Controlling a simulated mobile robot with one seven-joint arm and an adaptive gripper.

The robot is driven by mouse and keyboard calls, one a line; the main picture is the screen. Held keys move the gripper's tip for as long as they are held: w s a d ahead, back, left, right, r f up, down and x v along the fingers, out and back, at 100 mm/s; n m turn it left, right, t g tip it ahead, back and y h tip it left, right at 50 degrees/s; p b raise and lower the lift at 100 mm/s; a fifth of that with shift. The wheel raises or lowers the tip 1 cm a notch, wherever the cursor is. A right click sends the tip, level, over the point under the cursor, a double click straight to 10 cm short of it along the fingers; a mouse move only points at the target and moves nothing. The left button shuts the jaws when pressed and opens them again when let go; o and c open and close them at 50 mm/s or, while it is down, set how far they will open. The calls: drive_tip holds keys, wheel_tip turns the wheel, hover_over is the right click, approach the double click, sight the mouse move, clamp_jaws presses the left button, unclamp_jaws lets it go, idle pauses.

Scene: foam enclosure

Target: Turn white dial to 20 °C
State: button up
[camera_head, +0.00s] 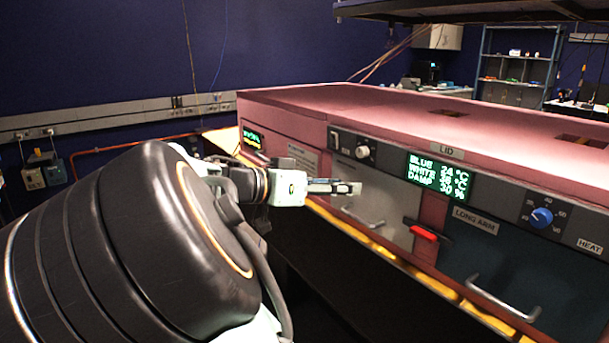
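The white dial (362,152) is a small pale knob on the dark panel at the upper left of the enclosure's front. Its pointer and scale are too small to read. The green display (438,176) to its right has lines for BLUE, WHITE and DAMP. BLUE seems to read 24 °C; the WHITE figure is blurred, perhaps in the thirties. My gripper (350,188) points right, appearing just below the white dial in the picture. I see no contact with the dial. Its fingers are seen side-on and overlap, so their opening is unclear.
A blue dial (541,217) sits at the right beside a HEAT label. A silver handle (505,300) and a red latch (424,232) stick out from the front. A small switch (334,140) is left of the white dial. The pink lid (390,115) is flat and mostly clear.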

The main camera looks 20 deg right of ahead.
sight(359, 152)
drive_tip(key=w+a+r+m+t+h+b, duration=0.1)
drive_tip(key=w+a+r+t+h, duration=0.1)
drive_tip(key=a+r, duration=0.3)
drive_tip(key=b+x, duration=0.1)
drive_tip(key=x, duration=1)
drive_tip(key=shift+s, duration=0.1)
clamp_jaws()
